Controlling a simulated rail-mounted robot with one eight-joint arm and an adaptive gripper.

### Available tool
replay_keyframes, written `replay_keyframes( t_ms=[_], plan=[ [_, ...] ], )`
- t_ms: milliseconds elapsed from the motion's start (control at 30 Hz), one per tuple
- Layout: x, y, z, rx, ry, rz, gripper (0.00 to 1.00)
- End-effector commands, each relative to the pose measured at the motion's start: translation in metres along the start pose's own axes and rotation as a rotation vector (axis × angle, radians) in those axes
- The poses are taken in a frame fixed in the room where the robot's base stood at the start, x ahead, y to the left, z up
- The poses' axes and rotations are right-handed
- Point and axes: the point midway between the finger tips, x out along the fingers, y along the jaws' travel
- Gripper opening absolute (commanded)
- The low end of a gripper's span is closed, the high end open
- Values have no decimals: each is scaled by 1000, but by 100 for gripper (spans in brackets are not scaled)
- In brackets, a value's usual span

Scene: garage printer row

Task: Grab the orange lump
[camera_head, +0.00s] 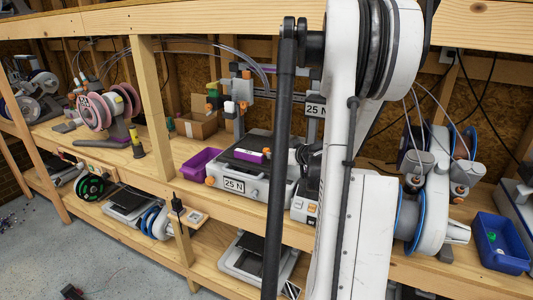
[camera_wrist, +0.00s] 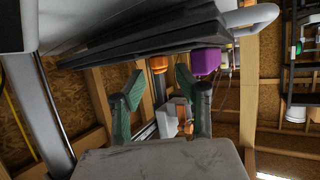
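My gripper (camera_wrist: 160,77) shows in the wrist view with two green-padded fingers spread apart and nothing held between them. A small orange piece (camera_wrist: 158,64) shows beyond the fingertips, in line with the gap and apart from both pads. I cannot tell whether it is the orange lump or a printer knob. In the head view, small orange pieces sit at the left front corner (camera_head: 210,181) and bed edge (camera_head: 267,151) of the printer marked 25 N (camera_head: 257,189). My arm hides the gripper in the head view.
A purple block (camera_head: 249,155) lies on the printer bed; a purple piece (camera_wrist: 205,62) shows right of the fingers. A purple bin (camera_head: 200,164) stands left of the printer, a blue bin (camera_head: 499,243) at far right. A wooden post (camera_head: 153,95) and shelf beams frame the row.

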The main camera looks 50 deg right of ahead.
Motion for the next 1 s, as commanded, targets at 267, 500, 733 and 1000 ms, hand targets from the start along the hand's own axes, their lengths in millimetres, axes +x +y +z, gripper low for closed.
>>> replay_keyframes(
  t_ms=[267, 500, 733, 1000],
  plan=[
    [14, 0, -2, -2, -1, -2, 32],
    [44, 2, -12, -2, -1, -3, 32],
    [61, 2, -11, -1, 0, -1, 32],
    [60, 2, -11, -1, -1, -1, 16]
  ],
)
